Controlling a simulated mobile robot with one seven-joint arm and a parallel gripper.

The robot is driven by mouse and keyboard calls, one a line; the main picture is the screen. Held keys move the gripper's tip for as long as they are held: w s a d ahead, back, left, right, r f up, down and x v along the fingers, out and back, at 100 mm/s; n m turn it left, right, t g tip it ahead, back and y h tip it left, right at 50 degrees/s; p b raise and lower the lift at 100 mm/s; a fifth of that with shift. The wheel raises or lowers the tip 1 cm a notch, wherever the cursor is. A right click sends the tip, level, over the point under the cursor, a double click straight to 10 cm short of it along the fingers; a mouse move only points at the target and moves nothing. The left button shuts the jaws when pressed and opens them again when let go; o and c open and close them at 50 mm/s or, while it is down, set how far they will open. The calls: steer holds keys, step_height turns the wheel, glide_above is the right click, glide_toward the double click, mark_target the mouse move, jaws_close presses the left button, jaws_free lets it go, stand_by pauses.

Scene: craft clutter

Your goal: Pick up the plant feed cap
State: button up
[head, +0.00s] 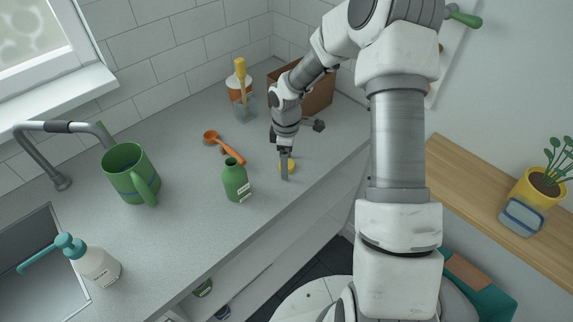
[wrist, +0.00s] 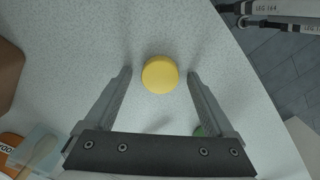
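The plant feed cap is a round yellow disc lying on the grey counter. In the wrist view the cap (wrist: 160,75) sits between the two fingertips of my gripper (wrist: 160,73), with a gap on each side. In the head view the cap (head: 291,165) is partly hidden behind a finger of my gripper (head: 284,171). The gripper points down, is open and holds nothing. Whether the fingertips touch the counter, I cannot tell. A green bottle (head: 236,181) with a white label stands upright to the left of the gripper.
An orange scoop (head: 226,147) lies behind the bottle. A glass jar with a yellow-handled tool (head: 242,87) and a brown box (head: 312,95) stand at the back. A green mug (head: 131,174) and a soap dispenser (head: 96,264) are left. The counter's front edge is close to the cap.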

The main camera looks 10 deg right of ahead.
steer(key=c, duration=1.2)
steer(key=shift+c, duration=0.2)
steer(key=shift+r, duration=0.15)
